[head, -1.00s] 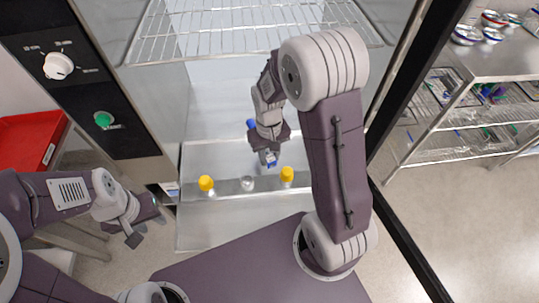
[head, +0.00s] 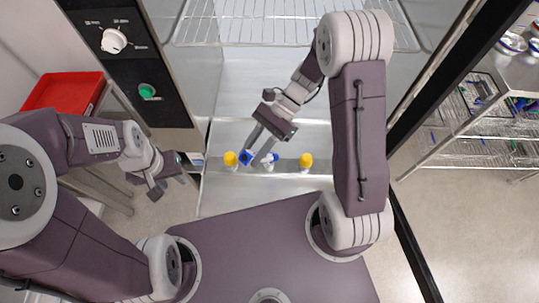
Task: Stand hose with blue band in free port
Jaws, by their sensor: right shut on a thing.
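My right gripper (head: 254,155) reaches down and left over the ledge in the chamber. It is shut on the hose with the blue band (head: 246,157), whose blue end shows at the fingertips beside the left yellow-topped piece. A white piece with blue on it (head: 269,158) shows just right of the fingers, at the middle position of the row; I cannot tell whether it is in the port or part of the held hose. The port itself is mostly hidden. My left gripper (head: 168,188) is open and empty, outside the chamber at the left.
Yellow-topped pieces stand on the ledge, one at the left (head: 231,159) and one at the right (head: 306,160). A wire rack (head: 300,30) crosses above. A control panel (head: 130,70) and red tray (head: 62,92) are left; shelving (head: 490,125) is right.

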